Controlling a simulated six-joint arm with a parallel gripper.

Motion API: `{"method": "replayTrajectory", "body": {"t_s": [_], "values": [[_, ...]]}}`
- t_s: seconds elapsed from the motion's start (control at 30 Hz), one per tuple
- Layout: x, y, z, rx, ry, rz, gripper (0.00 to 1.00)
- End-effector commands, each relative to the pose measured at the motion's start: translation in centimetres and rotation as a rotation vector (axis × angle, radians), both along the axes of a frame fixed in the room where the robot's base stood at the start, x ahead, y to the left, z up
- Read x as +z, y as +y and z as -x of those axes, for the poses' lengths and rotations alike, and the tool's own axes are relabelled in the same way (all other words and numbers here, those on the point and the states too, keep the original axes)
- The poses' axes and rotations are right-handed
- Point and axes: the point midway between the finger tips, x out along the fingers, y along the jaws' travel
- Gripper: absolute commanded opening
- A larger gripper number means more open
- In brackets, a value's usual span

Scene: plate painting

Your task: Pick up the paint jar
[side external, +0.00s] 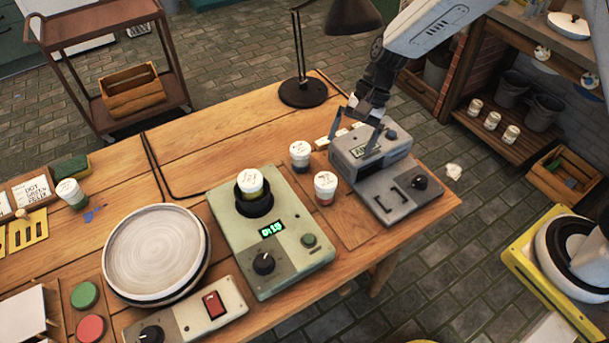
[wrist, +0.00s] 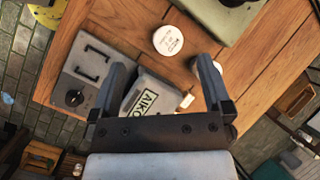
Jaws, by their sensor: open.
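Several white-lidded paint jars stand on the wooden table. One jar (side external: 300,155) and a second jar with a reddish band (side external: 325,188) stand between the green device and the grey device. Another jar (side external: 251,183) sits in the round black holder of the green device, and one more (side external: 71,192) is at the left. My gripper (side external: 352,144) is open and empty above the grey device. In the wrist view, my gripper's fingers (wrist: 161,63) are apart, with one jar's lid (wrist: 168,40) ahead of them and another lid (wrist: 208,66) partly hidden behind the right finger.
The grey device (side external: 388,180) stands below my gripper at the table's right end. The green device (side external: 270,235) has a lit display. A round turntable (side external: 157,252), a black lamp (side external: 302,92) and a control box (side external: 190,318) also stand there. Bare wood lies at the back left.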

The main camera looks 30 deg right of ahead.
Motion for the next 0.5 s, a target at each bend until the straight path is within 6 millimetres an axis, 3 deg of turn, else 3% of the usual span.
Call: {"method": "replayTrajectory", "body": {"t_s": [0.5], "values": [[-4.2,9.6,-6.8,-0.315,0.37,-0.382,1.0]]}}
